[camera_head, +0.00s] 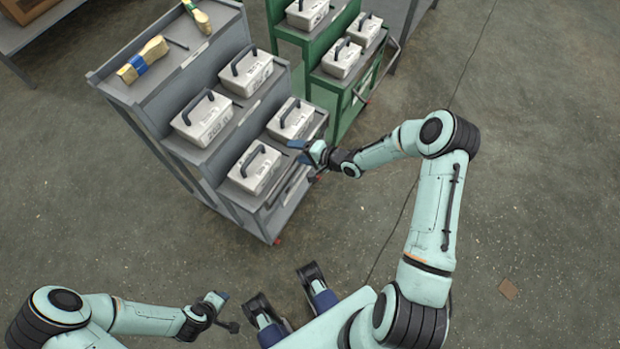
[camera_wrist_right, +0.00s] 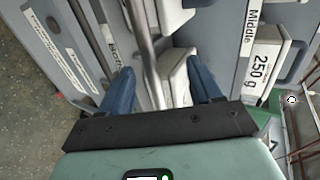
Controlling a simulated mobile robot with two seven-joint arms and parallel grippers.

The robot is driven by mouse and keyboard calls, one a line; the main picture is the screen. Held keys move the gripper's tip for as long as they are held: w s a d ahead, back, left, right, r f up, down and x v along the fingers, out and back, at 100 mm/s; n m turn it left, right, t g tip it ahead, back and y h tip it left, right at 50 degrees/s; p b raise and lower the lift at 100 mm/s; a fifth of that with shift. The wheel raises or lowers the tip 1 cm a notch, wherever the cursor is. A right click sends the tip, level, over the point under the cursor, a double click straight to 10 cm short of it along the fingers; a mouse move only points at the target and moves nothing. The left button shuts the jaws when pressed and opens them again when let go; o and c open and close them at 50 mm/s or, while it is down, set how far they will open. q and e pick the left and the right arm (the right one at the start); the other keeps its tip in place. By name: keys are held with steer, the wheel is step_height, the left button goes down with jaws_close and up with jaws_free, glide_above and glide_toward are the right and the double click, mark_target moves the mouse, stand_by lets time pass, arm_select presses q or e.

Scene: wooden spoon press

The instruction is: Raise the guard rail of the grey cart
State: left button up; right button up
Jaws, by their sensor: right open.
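The grey cart (camera_head: 150,108) stands left of centre in the head view, with stepped shelves. Its guard rail appears as a pale metal bar (camera_wrist_right: 147,55) in the right wrist view, running between my right fingers. In the head view the rail lies low along the cart's front edge (camera_head: 290,192), partly hidden by my arm. My right gripper (camera_head: 306,160) is open at that front edge; its blue fingers (camera_wrist_right: 160,82) are on either side of the bar, not closed on it. My left gripper (camera_head: 226,311) is open and empty, low over the floor, away from the cart.
White weight boxes (camera_head: 203,118) with black handles stand on the grey cart's shelves. A green cart (camera_head: 350,105) with similar boxes stands close behind to the right.

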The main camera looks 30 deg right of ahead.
arm_select(q)
steer(key=r+p, duration=0.2)
steer(key=w+r+p, duration=0.1)
steer(key=r+p, duration=0.2)
steer(key=shift+r, duration=0.3)
arm_select(e)
steer(key=f+v, duration=0.1)
steer(key=v, duration=0.7)
steer(key=shift+s+d, duration=0.2)
steer(key=shift+s, duration=0.1)
